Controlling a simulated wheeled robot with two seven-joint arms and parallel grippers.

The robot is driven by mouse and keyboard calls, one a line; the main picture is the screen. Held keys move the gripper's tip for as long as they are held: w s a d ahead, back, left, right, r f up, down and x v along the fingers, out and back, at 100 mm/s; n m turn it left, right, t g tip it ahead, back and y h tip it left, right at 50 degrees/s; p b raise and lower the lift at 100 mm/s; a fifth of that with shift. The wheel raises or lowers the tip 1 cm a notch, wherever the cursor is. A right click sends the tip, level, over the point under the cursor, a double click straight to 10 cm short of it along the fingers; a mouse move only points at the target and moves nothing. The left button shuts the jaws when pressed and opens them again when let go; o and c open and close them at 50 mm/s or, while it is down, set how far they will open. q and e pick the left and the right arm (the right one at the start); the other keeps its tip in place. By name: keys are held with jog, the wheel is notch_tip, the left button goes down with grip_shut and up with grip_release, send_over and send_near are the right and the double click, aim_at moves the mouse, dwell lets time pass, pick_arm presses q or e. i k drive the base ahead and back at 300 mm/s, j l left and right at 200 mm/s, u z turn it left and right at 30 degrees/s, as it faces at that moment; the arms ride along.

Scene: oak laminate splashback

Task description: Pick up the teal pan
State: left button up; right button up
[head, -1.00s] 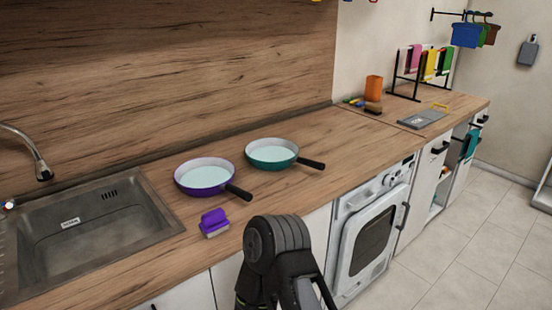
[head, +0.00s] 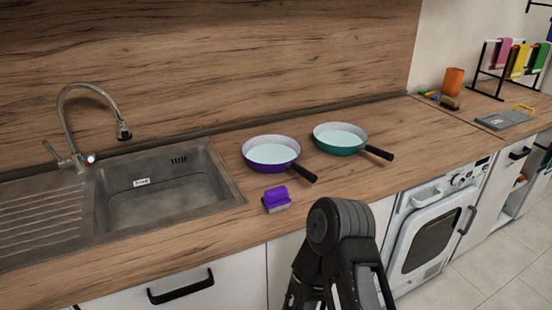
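The teal pan (head: 340,139) rests on the wooden countertop, right of the purple pan (head: 272,153). Its pale inside faces up and its black handle points right and toward the front edge. One of my arms rises at the bottom centre, in front of the counter and below the pans, with its dark rounded joint uppermost. No gripper fingers can be made out, and nothing touches the teal pan.
A sink (head: 165,195) with a tall tap (head: 68,115) is at left. An orange cup (head: 453,81), towel rack (head: 494,84) and grey board (head: 505,119) are at right. Counter right of the teal pan is clear.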

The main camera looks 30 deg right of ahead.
aim_at(336, 138)
jog(key=z, duration=1.35)
jog(key=u, duration=0.45)
